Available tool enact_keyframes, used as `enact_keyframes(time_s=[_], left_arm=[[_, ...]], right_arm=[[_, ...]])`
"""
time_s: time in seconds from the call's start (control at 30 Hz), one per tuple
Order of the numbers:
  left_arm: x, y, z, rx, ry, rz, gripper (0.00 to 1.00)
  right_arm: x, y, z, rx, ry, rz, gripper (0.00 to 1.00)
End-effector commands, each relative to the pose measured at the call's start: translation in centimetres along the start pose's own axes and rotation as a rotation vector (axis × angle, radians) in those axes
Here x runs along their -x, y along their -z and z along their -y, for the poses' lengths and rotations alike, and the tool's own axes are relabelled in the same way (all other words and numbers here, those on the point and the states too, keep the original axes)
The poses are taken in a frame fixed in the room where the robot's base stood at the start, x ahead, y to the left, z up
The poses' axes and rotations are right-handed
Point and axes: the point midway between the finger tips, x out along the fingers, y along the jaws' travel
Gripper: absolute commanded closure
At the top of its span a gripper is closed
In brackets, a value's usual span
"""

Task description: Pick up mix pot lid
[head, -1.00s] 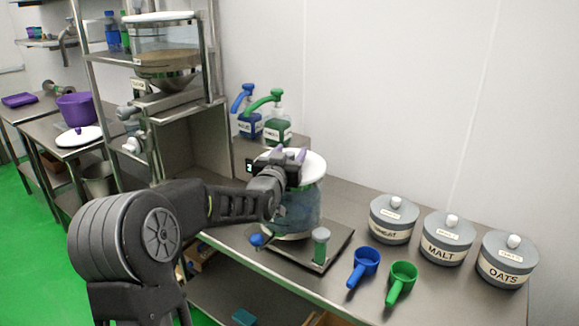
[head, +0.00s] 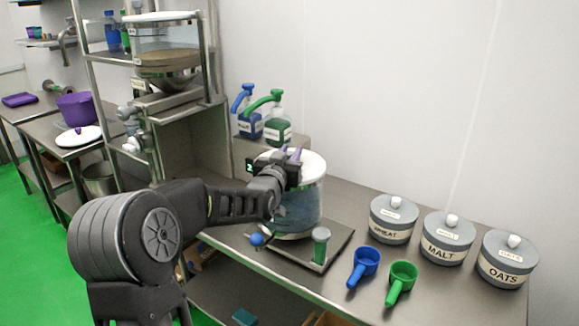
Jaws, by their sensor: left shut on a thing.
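The mix pot (head: 297,208) is a clear, bluish vessel standing on a dark base plate with a blue knob and a green handle. Its white lid (head: 314,165) rests on top, level as far as I can see. The gripper body hides the grip point and the lid's left part. My right gripper is out of view.
Grey wheat, malt (head: 447,243) and oats jars stand right of the pot. A blue scoop (head: 363,265) and green scoop (head: 401,279) lie in front. Blue and green pump bottles (head: 277,128) stand behind. A steel rack (head: 212,60) rises at left.

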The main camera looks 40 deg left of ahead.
Motion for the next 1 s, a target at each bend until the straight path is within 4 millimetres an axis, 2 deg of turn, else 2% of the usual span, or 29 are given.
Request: enact_keyframes(time_s=[0.37,0.53,0.8,1.0], left_arm=[[0.0,0.7,0.0,0.000,0.000,-0.003,1.00],[0.0,3.1,0.0,0.001,0.000,-0.006,1.00],[0.0,8.3,-0.1,0.001,-0.001,-0.005,1.00],[0.0,10.1,0.0,0.000,0.000,-0.003,1.00]], right_arm=[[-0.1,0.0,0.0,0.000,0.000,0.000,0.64],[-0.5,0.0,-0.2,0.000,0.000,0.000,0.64],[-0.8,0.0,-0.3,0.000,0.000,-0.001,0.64],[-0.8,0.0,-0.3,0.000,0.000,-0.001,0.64]])
